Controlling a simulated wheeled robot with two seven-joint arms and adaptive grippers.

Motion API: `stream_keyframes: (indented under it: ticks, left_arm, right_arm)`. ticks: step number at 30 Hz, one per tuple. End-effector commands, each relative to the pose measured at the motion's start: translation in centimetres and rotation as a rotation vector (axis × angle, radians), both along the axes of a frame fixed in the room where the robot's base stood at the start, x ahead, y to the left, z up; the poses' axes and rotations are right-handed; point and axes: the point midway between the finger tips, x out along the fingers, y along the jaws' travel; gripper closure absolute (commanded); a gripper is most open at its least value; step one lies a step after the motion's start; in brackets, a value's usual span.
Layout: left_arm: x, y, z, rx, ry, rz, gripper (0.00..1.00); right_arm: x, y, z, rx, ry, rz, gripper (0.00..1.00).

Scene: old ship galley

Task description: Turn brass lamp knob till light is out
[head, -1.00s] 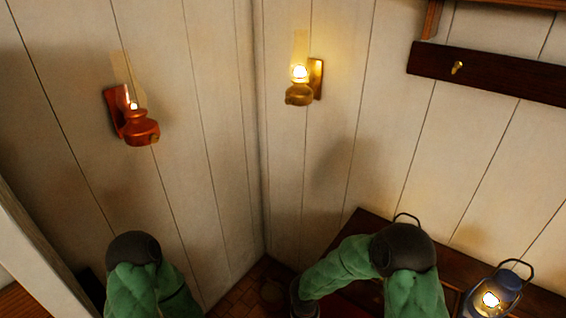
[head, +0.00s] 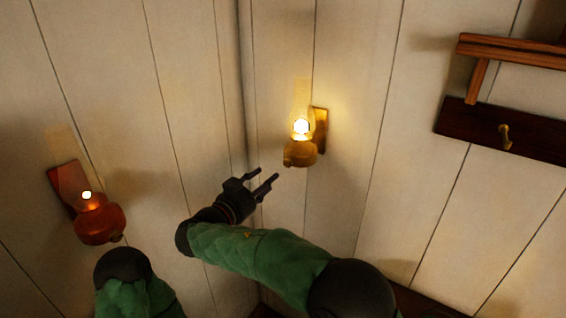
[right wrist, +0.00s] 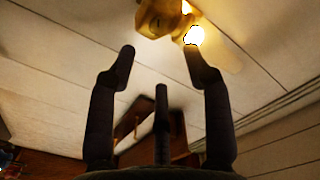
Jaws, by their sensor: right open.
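The brass lamp (head: 300,152) is on the right wall near the corner, and its light is lit. In the right wrist view the brass lamp (right wrist: 158,18) shows at the top, beyond the fingertips, with its bright globe beside it. A small knob-like round shows on its body there. My right gripper (head: 262,178) is open and empty, a little below and left of the brass lamp, apart from it. Its spread fingers show in the right wrist view (right wrist: 160,62). My left gripper is out of view; only part of my left arm shows.
A red-copper lamp (head: 99,222), also lit, hangs on the left wall. A dark rail with a brass hook (head: 505,137) and a wooden shelf (head: 520,50) are on the right wall. The wall around the brass lamp is clear.

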Motion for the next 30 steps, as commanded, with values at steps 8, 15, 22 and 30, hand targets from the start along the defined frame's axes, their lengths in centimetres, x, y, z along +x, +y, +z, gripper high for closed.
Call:
stream_keyframes:
  ticks: [8, 15, 22, 30]
  left_arm:
    - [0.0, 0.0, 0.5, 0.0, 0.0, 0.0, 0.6]
    - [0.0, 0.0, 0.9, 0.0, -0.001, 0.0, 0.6]
    - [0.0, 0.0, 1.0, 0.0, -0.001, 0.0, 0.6]
    - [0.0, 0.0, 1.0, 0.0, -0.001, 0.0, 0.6]
  right_arm:
    - [4.1, -2.9, -0.1, -0.002, 0.004, -0.003, 0.5]
    - [6.9, -4.7, -0.1, -0.001, 0.005, -0.003, 0.5]
    - [7.9, -5.4, -0.1, -0.002, 0.006, -0.001, 0.5]
    - [8.0, -5.4, -0.1, -0.002, 0.006, -0.001, 0.55]
